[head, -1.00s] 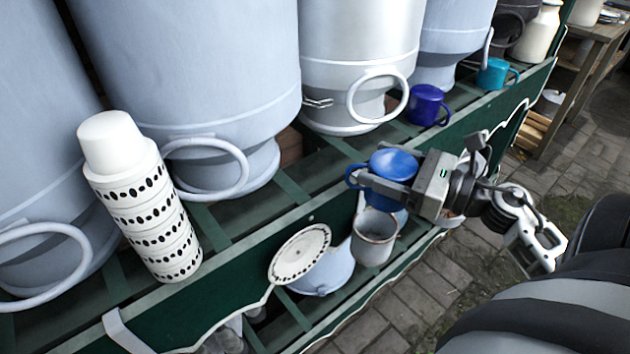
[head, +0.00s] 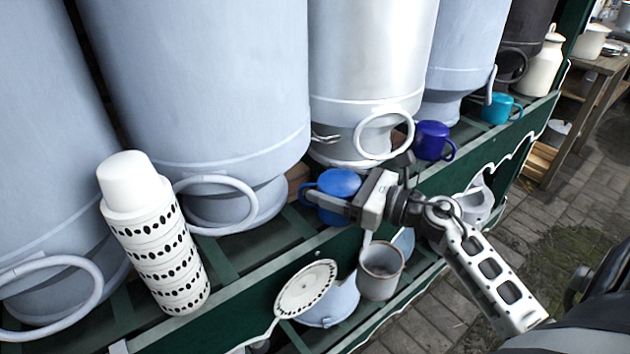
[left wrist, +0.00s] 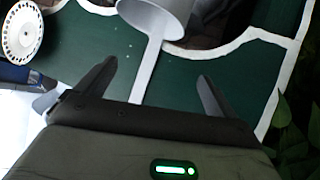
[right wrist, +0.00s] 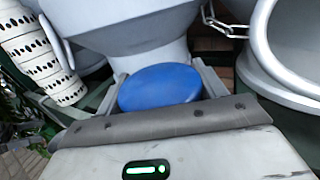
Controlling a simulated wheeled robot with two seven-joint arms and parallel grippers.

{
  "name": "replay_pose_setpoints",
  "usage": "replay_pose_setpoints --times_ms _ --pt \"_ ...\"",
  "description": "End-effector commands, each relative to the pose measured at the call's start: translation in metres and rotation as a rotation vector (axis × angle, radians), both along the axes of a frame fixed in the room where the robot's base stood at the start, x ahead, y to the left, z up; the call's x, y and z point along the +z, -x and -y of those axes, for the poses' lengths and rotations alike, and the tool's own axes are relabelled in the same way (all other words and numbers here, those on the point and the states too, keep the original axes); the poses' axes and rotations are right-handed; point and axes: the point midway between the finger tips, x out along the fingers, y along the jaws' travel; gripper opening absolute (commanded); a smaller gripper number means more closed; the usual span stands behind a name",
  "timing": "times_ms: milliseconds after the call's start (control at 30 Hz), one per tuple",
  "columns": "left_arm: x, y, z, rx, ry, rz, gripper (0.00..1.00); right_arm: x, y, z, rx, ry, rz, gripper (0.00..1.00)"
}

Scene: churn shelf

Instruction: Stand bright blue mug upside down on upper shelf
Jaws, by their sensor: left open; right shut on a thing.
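The bright blue mug (head: 336,183) is held by my right gripper (head: 332,202), whose fingers are shut around its sides. Its closed base faces up and its handle points left in the head view. It is at the front of the upper shelf (head: 232,310), before the churns; I cannot tell whether its rim touches the slats. In the right wrist view the mug (right wrist: 160,87) shows as a blue disc between the fingers. My left gripper (left wrist: 155,88) is open and empty, facing the green shelf front in the left wrist view; it is out of the head view.
Large grey churns (head: 220,80) fill the back. A dark blue mug (head: 432,140) and a teal mug (head: 497,108) stand to the right. A stack of patterned white cups (head: 155,240) stands left. A grey mug (head: 381,270) and a patterned plate (head: 306,288) are lower, in front.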

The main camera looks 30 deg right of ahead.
Motion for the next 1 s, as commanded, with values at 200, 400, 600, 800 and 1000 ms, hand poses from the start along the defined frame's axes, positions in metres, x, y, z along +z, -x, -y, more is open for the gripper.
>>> replay_pose_setpoints --times_ms 200,400,600,800,1000 --pt "0.005 0.000 0.000 0.003 0.001 -0.006 0.94 0.003 -0.033 -0.019 0.001 -0.002 0.005 0.45" --pt "0.001 -0.001 -0.001 0.004 0.000 -0.003 0.94 -0.015 -0.032 -0.019 0.001 -0.001 0.002 0.41" --pt "0.002 -0.002 -0.001 0.004 0.000 0.000 0.94 -0.014 -0.032 -0.018 0.001 0.001 0.002 0.41" --pt "0.002 -0.003 -0.001 0.003 0.000 0.006 0.94 -0.017 -0.032 -0.018 0.001 0.001 0.000 0.89" --pt "0.005 -0.003 -0.001 0.004 0.001 0.012 0.94 -0.017 -0.032 -0.018 0.001 0.001 0.000 0.92"
